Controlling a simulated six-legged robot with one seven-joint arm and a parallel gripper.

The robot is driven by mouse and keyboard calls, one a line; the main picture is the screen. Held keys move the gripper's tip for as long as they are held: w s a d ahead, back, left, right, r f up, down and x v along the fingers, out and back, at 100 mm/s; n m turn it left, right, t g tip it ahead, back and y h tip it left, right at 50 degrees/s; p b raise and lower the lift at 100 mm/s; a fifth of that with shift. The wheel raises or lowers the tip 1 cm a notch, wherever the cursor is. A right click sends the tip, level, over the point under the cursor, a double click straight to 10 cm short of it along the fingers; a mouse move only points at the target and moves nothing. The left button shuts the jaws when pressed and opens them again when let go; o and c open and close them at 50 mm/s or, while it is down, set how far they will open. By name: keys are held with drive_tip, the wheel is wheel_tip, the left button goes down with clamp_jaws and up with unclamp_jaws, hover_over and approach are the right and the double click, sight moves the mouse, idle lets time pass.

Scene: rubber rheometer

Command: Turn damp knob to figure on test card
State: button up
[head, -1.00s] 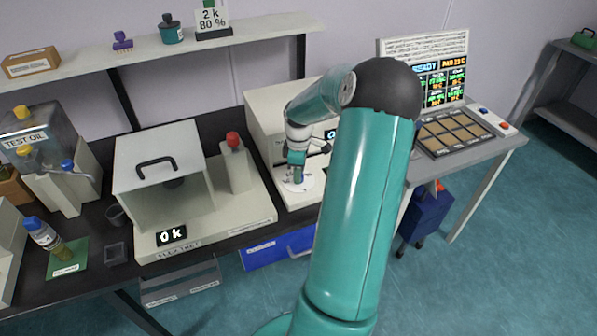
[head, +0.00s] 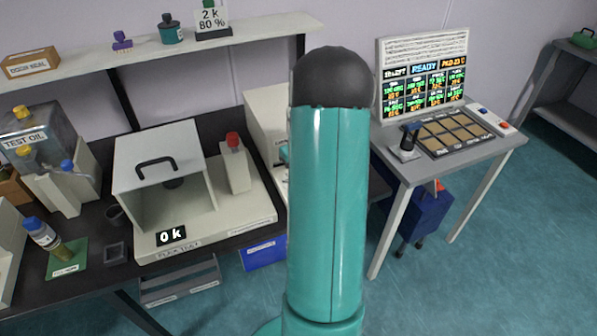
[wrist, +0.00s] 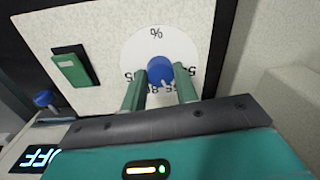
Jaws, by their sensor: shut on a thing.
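The damp knob (wrist: 160,70) is blue and sits on a round white dial (wrist: 143,44) marked % on a cream panel in the wrist view. My gripper (wrist: 162,86) has its two green fingers on either side of the knob, shut on it. A small white mark shows at the knob's lower edge. Some dial figures show around it, but the fingers hide part of the scale. The test card (head: 212,18) stands on the shelf in the head view and reads 2 k and 80 %. My arm hides the gripper and the knob there.
A green rocker switch (wrist: 70,68) is left of the dial, with a blue knob (wrist: 44,99) and a partly seen OFF display (wrist: 38,158) lower left. In the head view, an open-fronted machine (head: 160,180) showing 0 k stands left of my arm, and a console (head: 440,135) right.

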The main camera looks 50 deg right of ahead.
drive_tip(key=m, duration=0.4)
drive_tip(key=shift+m, duration=0.3)
drive_tip(key=m, duration=0.4)
drive_tip(key=shift+m, duration=0.4)
drive_tip(key=o, duration=1)
drive_tip(key=shift+c, duration=0.2)
wheel_tip(320, 180, up, 14)
drive_tip(key=shift+s, duration=0.3)
drive_tip(key=shift+d+f, duration=0.1)
